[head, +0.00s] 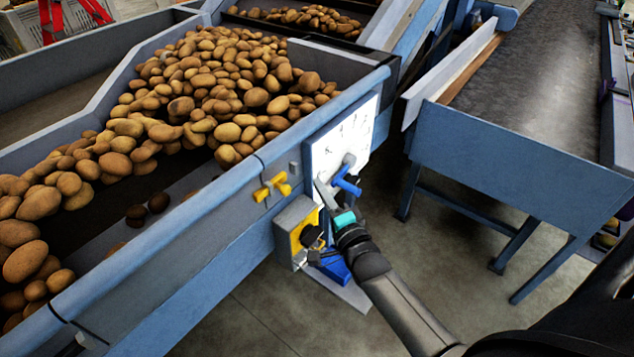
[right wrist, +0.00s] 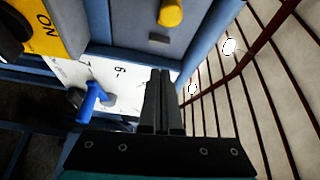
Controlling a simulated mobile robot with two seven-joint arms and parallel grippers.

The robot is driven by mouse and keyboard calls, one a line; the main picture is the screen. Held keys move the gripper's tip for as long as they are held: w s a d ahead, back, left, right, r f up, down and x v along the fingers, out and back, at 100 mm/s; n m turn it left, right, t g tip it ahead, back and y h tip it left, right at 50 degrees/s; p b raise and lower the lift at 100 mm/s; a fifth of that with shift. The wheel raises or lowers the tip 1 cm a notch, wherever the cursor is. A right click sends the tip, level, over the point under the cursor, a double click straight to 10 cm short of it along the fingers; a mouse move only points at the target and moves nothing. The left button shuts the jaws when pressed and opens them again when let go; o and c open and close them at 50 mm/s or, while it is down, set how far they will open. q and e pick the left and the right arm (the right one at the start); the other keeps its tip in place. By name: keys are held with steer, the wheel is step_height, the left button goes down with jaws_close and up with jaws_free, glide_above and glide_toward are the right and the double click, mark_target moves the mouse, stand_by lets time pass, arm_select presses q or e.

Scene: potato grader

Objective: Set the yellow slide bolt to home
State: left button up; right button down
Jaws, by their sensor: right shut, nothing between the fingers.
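The yellow slide bolt (head: 272,187) sits on the blue side wall of the potato hopper, left of the white dial plate. Its yellow knob (right wrist: 171,12) shows at the top of the right wrist view, beyond my fingertips. My right gripper (head: 324,192) is shut and empty, in front of the dial plate and to the right of the bolt, apart from it. Its closed fingers (right wrist: 162,100) point up toward the knob in the right wrist view. My left gripper is not in view.
A blue lever (head: 346,181) on the white dial plate (head: 345,135) is close beside my right gripper; it also shows in the wrist view (right wrist: 91,99). A yellow-faced switch box (head: 302,236) stands below the bolt. Potatoes (head: 215,85) fill the hopper. A conveyor (head: 520,150) stands right.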

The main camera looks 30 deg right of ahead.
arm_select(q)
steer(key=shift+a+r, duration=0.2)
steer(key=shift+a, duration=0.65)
arm_select(e)
steer(key=s+a, duration=0.1)
steer(key=s, duration=0.6)
steer(key=shift+s+a, duration=0.15)
steer(key=shift+a, duration=0.15)
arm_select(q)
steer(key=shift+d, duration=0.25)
